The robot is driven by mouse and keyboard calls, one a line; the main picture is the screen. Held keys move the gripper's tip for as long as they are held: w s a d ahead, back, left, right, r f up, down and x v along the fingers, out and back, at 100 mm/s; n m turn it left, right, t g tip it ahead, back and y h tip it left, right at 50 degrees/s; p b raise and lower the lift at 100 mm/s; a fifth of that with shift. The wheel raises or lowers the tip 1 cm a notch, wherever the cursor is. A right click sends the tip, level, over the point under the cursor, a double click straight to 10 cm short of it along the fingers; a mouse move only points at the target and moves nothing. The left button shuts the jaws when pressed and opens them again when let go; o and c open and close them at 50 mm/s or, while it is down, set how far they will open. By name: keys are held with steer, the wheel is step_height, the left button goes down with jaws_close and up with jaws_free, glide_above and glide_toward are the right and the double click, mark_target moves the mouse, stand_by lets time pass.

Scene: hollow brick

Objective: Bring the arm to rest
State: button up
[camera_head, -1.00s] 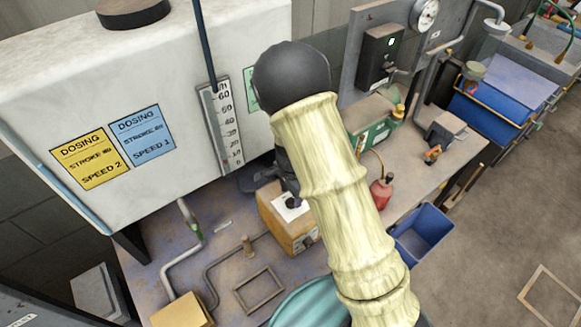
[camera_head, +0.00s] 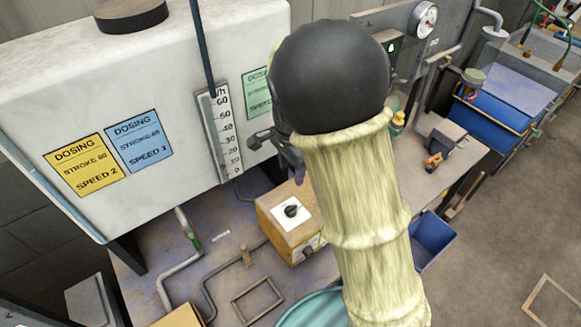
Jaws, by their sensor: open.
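My arm, in a pale yellow ribbed sleeve with a dark rounded joint on top, rises through the middle of the head view. My gripper (camera_head: 268,142) shows partly at the left of that joint, with dark fingers spread open. It is in front of the white tank, near the scale's lower part, and above an orange-brown box (camera_head: 287,228). The box has a white plate with a black knob (camera_head: 291,211) on top. Nothing shows between the fingers. The rest of the gripper is hidden behind my arm.
The white tank (camera_head: 190,60) carries yellow and blue dosing cards and a graded scale (camera_head: 223,125). Pipes and a small square frame (camera_head: 257,301) are on the bench. A blue bin (camera_head: 433,240) stands right of my arm. Open floor lies at the right.

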stand_by(0.4)
steer(key=s+d+n+t+b, duration=0.1)
steer(key=s+d+n+t, duration=0.1)
steer(key=s+d+n, duration=0.9)
steer(key=shift+s+d+f+t, duration=0.15)
steer(key=shift+s+d+t, duration=0.15)
steer(key=shift+s+d, duration=0.65)
steer(key=shift+w+d, duration=0.2)
